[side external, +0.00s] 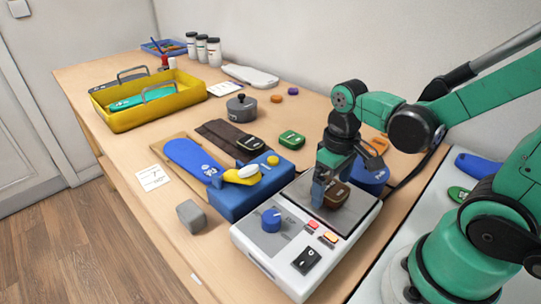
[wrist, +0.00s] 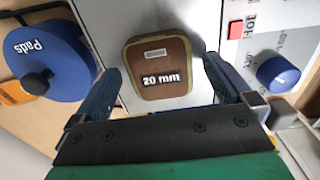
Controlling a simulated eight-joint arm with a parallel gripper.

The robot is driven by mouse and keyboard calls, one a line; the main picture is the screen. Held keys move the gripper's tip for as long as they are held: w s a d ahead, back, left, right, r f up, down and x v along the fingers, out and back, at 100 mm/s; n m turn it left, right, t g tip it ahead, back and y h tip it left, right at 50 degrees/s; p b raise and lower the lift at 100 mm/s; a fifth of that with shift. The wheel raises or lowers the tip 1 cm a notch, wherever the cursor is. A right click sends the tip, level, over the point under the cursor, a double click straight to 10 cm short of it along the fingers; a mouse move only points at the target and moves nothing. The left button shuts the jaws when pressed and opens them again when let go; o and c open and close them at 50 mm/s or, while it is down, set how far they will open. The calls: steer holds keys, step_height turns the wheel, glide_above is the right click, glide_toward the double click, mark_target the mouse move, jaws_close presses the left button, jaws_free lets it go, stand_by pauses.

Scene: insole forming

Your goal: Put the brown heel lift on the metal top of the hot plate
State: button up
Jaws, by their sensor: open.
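The brown heel lift (side external: 338,194), marked "20 mm", lies on the grey metal top (side external: 350,222) of the white hot plate (side external: 285,265). In the wrist view the heel lift (wrist: 158,68) appears flat on the metal top (wrist: 195,30), with pale metal around it. My gripper (side external: 337,184) is low over the hot plate. Its blue fingers are open, one on each side of the heel lift, and in the wrist view a gap shows between the lift and each finger. The side view hides part of the lift behind a finger.
A blue lidded "Pads" container (wrist: 45,55) stands close beside the hot plate. The blue knob (side external: 272,219) and switches are at the front. A blue block (side external: 238,200) with a yellow-handled tool is left of the plate. A yellow tray (side external: 150,113) stands farther back.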

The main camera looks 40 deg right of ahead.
mark_target(331, 188)
step_height(331, 188, up, 12)
steer(key=w+a+f+t, duration=0.3)
steer(key=w+f+t, duration=0.1)
steer(key=t, duration=0.3)
stand_by(0.4)
